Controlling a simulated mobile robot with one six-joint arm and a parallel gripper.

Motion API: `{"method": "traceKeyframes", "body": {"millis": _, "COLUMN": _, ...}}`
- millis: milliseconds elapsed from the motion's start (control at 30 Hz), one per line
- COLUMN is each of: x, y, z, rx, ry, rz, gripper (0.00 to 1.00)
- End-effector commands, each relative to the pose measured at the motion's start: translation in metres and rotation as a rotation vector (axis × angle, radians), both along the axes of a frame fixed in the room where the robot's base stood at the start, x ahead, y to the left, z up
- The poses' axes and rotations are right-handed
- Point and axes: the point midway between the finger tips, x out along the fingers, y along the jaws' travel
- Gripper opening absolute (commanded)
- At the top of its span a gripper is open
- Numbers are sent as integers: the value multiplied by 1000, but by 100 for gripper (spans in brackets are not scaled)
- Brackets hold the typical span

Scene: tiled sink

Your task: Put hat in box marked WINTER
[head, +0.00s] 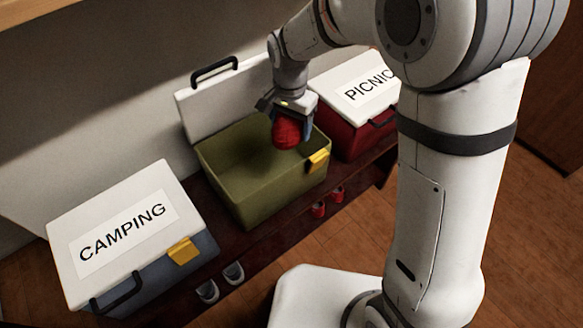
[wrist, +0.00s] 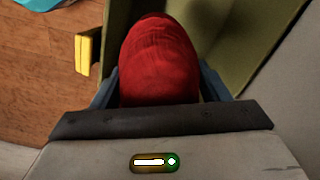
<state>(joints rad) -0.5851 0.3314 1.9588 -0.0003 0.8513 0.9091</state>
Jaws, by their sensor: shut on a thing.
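The red hat (head: 287,131) is held in my gripper (head: 288,113), which is shut on it, over the right part of an open olive-green box (head: 245,197). The hat (wrist: 160,58) fills the middle of the wrist view between my gripper's fingers (wrist: 160,88). The green box's white lid (head: 222,97) is raised against the wall, and no label shows on the side in view. The part of the box floor that I can see looks empty and dark.
A closed blue box marked CAMPING (head: 124,232) stands to the left. A closed red box marked PICNIC (head: 352,102) stands to the right. Grey shoes (head: 220,283) and red shoes (head: 327,202) sit below the shelf. Wooden floor lies in front.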

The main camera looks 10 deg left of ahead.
Motion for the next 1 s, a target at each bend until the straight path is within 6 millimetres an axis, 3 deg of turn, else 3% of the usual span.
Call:
{"method": "traceKeyframes", "body": {"millis": 500, "x": 2, "y": 3, "z": -117, "rx": -2, "ry": 3, "rz": 1, "gripper": 45}}
{"method": "traceKeyframes", "body": {"millis": 833, "x": 2, "y": 4, "z": -145, "rx": -1, "ry": 1, "rz": 1, "gripper": 45}}
{"method": "traceKeyframes", "body": {"millis": 1000, "x": 2, "y": 4, "z": -173, "rx": -1, "ry": 3, "rz": 2, "gripper": 45}}
